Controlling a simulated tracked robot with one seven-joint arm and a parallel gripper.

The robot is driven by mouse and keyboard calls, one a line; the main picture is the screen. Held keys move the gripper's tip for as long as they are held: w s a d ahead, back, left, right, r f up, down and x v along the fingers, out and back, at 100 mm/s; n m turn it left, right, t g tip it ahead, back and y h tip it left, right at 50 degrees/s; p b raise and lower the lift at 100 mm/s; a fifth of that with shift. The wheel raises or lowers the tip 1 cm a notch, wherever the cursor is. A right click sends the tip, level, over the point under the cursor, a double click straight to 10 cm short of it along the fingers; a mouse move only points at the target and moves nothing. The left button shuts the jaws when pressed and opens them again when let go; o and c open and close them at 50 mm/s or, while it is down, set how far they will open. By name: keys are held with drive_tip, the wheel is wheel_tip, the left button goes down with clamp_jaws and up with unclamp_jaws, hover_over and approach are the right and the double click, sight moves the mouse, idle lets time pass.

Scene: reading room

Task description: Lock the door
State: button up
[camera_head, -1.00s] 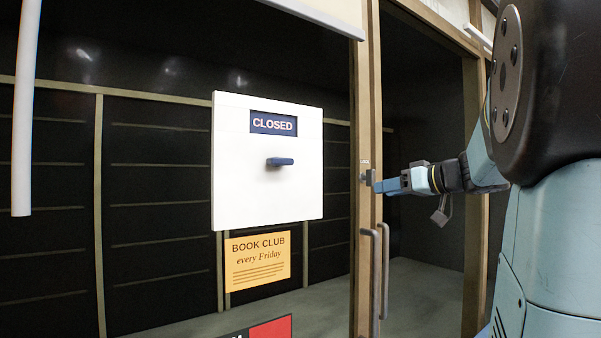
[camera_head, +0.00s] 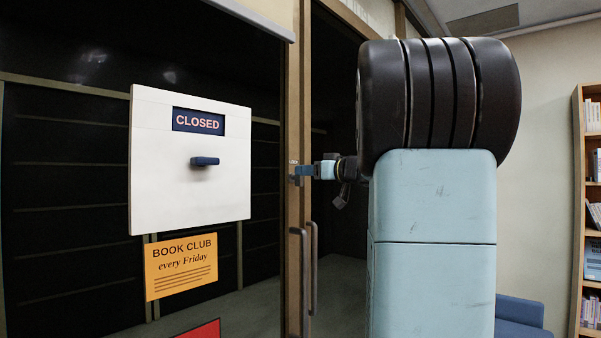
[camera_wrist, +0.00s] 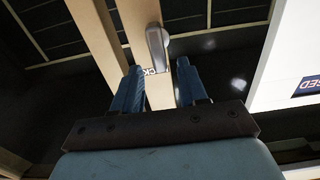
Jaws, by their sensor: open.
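The door (camera_head: 305,80) has a wooden frame and dark glass. A small metal lock fitting (camera_head: 293,164) sits on its stile above the pull handles, mostly hidden by my gripper. In the wrist view a grey metal turn piece (camera_wrist: 157,42) stands on the pale wood, with a small lettered plate (camera_wrist: 149,71) beside it. My gripper (camera_head: 300,172) is open at the stile. In the wrist view its two blue fingers (camera_wrist: 157,72) stand apart, with the lettered plate between their tips and the turn piece just beyond them. I cannot tell whether they touch it.
Upright pull handles (camera_head: 313,265) stick out below my gripper. A bookcase (camera_head: 578,200) and blue seat (camera_head: 520,312) are right.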

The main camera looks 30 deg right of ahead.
drive_tip(key=shift+x, duration=1.75)
